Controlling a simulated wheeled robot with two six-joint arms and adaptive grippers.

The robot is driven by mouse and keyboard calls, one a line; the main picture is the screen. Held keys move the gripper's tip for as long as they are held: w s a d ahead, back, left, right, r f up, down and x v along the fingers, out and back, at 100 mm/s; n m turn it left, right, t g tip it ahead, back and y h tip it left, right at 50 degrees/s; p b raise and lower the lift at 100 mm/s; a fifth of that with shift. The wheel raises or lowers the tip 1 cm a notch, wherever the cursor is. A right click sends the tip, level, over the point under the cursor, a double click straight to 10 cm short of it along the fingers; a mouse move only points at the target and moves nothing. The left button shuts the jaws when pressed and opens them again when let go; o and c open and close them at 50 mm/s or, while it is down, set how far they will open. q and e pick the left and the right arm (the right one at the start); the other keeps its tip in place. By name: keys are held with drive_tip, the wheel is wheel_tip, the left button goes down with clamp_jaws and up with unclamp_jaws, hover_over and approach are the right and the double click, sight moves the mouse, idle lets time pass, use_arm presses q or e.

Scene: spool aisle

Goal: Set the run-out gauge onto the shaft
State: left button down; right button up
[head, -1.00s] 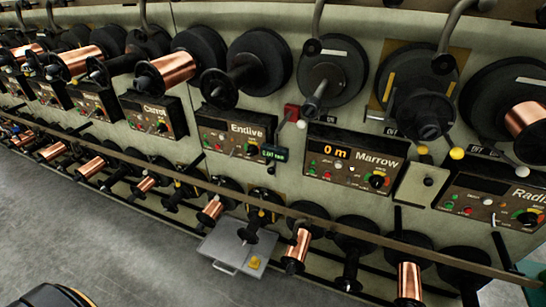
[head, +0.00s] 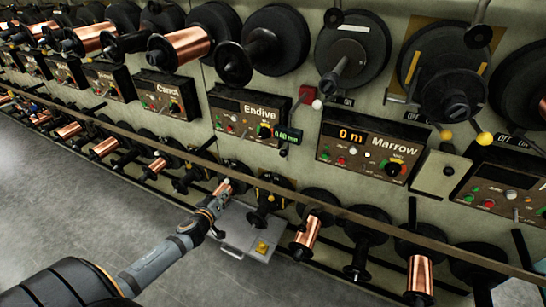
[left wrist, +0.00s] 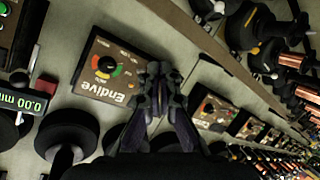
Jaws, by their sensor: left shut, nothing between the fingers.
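The run-out gauge (head: 289,136) is a small dark box with a green lit display, at the right edge of the Endive panel (head: 245,115). In the left wrist view the gauge (left wrist: 37,102) reads 0.00 mm, at the left edge. My left gripper (head: 214,203) is low in front of the lower spool row, below and left of the gauge. In the left wrist view its dark fingers (left wrist: 159,72) are shut and empty, apart from the gauge. Bare dark shafts stick out of the wall, one above the Marrow panel (head: 330,85); I cannot tell which the task means. My right gripper is out of view.
The Marrow panel (head: 372,152) shows 0 m. A long rail (head: 340,213) crosses in front of the lower spools. A grey case (head: 235,236) with a yellow piece (head: 262,248) on it lies on the floor below. The grey floor (head: 60,225) at the left is clear.

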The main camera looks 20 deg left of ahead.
use_arm(q)
drive_tip(key=w+d+r+n+t+h, duration=0.1)
drive_tip(key=d+r+t+h, duration=0.1)
drive_tip(key=d+r, duration=0.3)
drive_tip(key=w+d+r+t+h, duration=0.1)
drive_tip(key=d+r, duration=0.4)
drive_tip(key=r, duration=0.7)
drive_tip(key=shift+w+r+n+t+h+b, duration=0.2)
drive_tip(key=shift+w+n+t+h+b, duration=0.2)
drive_tip(key=shift+t, duration=0.2)
drive_tip(key=shift+w, duration=0.1)
drive_tip(key=w+d+f+b, duration=0.1)
drive_tip(key=w+d, duration=0.1)
drive_tip(key=w, duration=0.3)
drive_tip(key=w+d+f+b, duration=0.1)
drive_tip(key=w, duration=0.4)
drive_tip(key=shift+w+d+f, duration=0.25)
drive_tip(key=shift+d+f, duration=0.05)
drive_tip(key=shift+d, duration=0.05)
